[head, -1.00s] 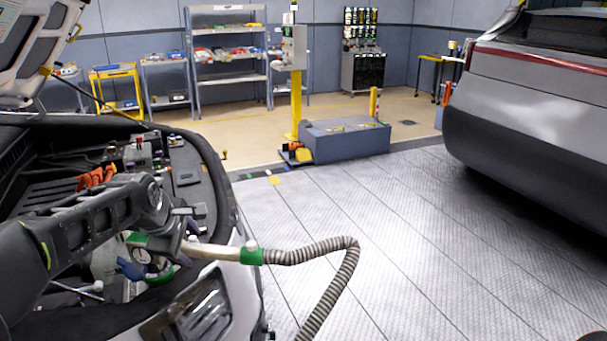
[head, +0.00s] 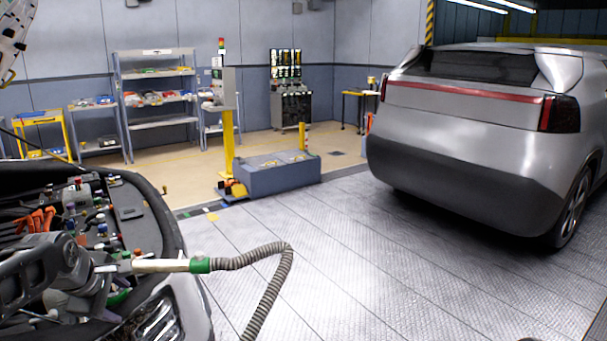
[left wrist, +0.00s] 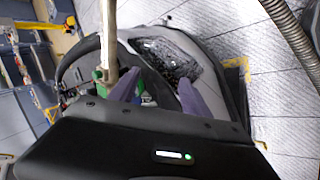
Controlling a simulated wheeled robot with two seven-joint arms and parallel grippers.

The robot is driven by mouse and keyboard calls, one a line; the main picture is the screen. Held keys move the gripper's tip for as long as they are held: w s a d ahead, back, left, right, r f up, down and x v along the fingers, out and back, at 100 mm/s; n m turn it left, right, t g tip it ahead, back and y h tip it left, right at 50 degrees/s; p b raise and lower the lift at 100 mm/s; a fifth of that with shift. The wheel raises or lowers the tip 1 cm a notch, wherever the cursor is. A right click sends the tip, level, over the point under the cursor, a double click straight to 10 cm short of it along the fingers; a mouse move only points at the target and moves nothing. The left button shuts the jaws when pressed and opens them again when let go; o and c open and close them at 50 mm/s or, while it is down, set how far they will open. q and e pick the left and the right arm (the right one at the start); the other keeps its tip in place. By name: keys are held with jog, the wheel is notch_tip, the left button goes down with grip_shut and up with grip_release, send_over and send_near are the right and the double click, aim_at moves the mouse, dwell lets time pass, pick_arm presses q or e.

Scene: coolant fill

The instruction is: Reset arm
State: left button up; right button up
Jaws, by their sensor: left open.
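My left gripper (head: 100,292) is over the open engine bay of the near car, at the lower left of the head view, partly hidden by my arm. In the left wrist view its two purple-grey fingers (left wrist: 160,92) are spread apart, with nothing seen between them. A pale filler tube (head: 160,265) with a green collar (head: 200,265) and a grey ribbed hose (head: 270,262) extends right from beside my wrist. The tube (left wrist: 110,40) also shows beside the left finger in the wrist view. Whether its hidden end is attached cannot be told. My right gripper is out of view.
The near car's bay (head: 125,200) has a dark rim and crowded parts close to my arm. A silver car (head: 465,125) stands at the right. A grey block (head: 280,175) with a yellow post stands mid-scene. The tiled floor (head: 390,270) between is clear.

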pick_arm(q)
jog(key=w+d+f+m+t+h, duration=0.1)
jog(key=w+d+f+m+t, duration=0.1)
jog(key=w+d+f+m, duration=0.55)
jog(key=s+d+f+m+g+h, duration=0.1)
jog(key=s+d+f+m, duration=0.2)
jog(key=d+f, duration=0.35)
jog(key=s+d+f+m+g+h, duration=0.1)
jog(key=s+d+f+m, duration=0.25)
jog(key=f, duration=0.65)
jog(key=s+d+f+m+g, duration=0.1)
jog(key=s+d+f+g, duration=0.1)
jog(key=s+d+f, duration=0.3)
jog(key=s+d+f+m+g+h, duration=0.1)
jog(key=s+d+f, duration=0.4)
jog(key=s, duration=0.8)
jog(key=s+d+f+g+h, duration=0.1)
jog(key=s+d+f+g, duration=0.2)
jog(key=s+d+f, duration=0.3)
jog(key=s+f, duration=0.4)
jog(key=shift+f+m, duration=0.25)
jog(key=shift+m, duration=0.15)
jog(key=shift+a, duration=0.15)
